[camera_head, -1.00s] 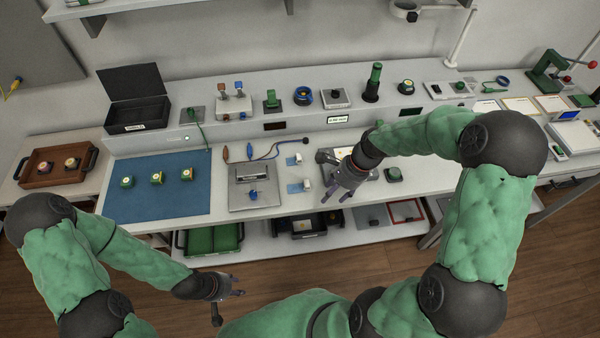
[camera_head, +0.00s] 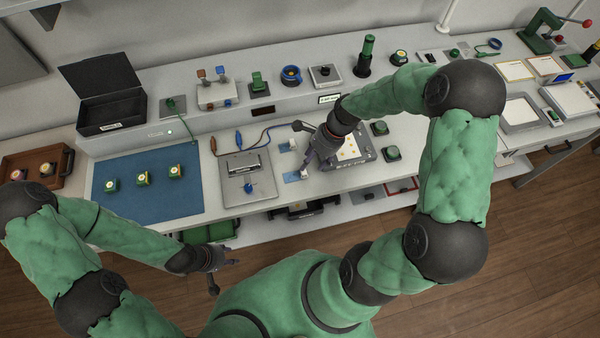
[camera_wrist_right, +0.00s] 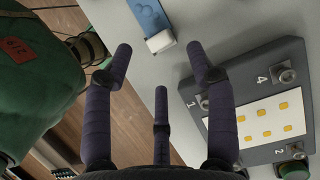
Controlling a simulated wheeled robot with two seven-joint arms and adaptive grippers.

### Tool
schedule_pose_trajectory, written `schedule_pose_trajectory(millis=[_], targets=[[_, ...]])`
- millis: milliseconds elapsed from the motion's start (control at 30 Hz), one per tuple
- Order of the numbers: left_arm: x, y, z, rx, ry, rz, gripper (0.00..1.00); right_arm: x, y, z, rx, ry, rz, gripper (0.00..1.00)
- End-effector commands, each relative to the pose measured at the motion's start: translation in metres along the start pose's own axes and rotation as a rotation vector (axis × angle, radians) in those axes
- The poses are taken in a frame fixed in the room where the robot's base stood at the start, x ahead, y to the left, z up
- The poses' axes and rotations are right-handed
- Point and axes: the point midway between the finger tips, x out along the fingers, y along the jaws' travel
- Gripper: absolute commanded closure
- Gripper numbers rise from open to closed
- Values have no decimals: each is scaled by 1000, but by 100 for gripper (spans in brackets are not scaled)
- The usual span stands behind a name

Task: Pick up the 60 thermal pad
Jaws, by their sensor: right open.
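Two small blue strips, each with a white block at its end, lie on the bench left of the LED board. The nearer strip (camera_head: 291,177) and its white block (camera_head: 304,174) are by my right gripper (camera_head: 314,164). A blue strip (camera_wrist_right: 148,15) with a white block (camera_wrist_right: 159,41) also shows in the right wrist view, just beyond the fingertips. I can read no "60" on either, so I cannot tell which is the named pad. My right gripper (camera_wrist_right: 159,58) is open and empty above the bench. My left gripper (camera_head: 228,262) hangs in front of the bench; its jaws are too small to judge.
The dark board (camera_wrist_right: 255,105) with yellow LEDs and corner screws is close to the right fingers. A metal fixture (camera_head: 249,184) stands left of the strips. A blue mat (camera_head: 145,205) holds three small green-yellow parts. Green-topped knobs (camera_head: 391,153) stand at right.

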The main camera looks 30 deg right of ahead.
Motion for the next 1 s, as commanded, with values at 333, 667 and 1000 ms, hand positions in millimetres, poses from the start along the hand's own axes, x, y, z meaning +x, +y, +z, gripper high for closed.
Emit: schedule_pose_trajectory(millis=[333,667,1000], targets=[[12,-4,-1,0,0,0,60,41,-1,1,-1,0,3,43],[13,-5,-1,0,0,0,60,50,-2,2,0,1,-2,43],[13,-5,-1,0,0,0,60,51,-1,2,0,1,-1,92]])
